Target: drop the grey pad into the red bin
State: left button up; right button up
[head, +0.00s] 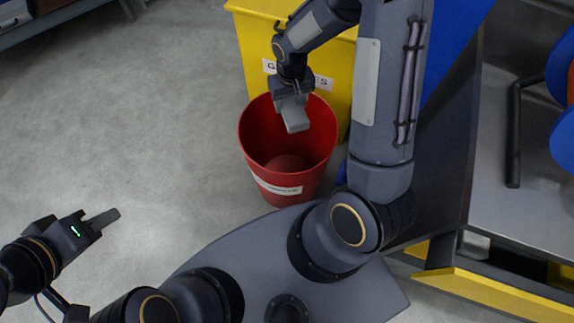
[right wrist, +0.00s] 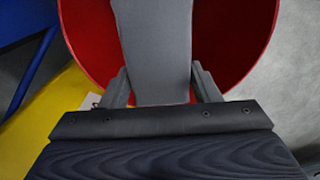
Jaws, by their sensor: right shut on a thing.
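The grey pad (head: 295,118) is a flat grey piece hanging from my right gripper (head: 290,99), over the open mouth of the red bin (head: 294,191). In the right wrist view the pad (right wrist: 153,50) sits between the two fingers of my right gripper (right wrist: 160,88), with the red inside of the bin (right wrist: 232,50) behind it. The bin stands upright on the floor and has a white label. My left gripper (head: 103,219) is low at the left, away from the bin and with nothing seen in it; its fingers overlap, so its opening is unclear.
A yellow container (head: 258,42) with a white label stands right behind the red bin. A grey metal bench (head: 540,215) with a black handle and blue discs is at the right. Open concrete floor (head: 120,110) lies to the left.

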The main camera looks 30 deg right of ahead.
jog(key=shift+d+f, duration=0.1)
jog(key=shift+f, duration=0.45)
jog(key=o, duration=1)
notch_tip(320, 180, up, 7)
jog(key=shift+d+r+p, duration=0.1)
jog(key=shift+p, duration=1)
jog(key=shift+r, duration=0.35)
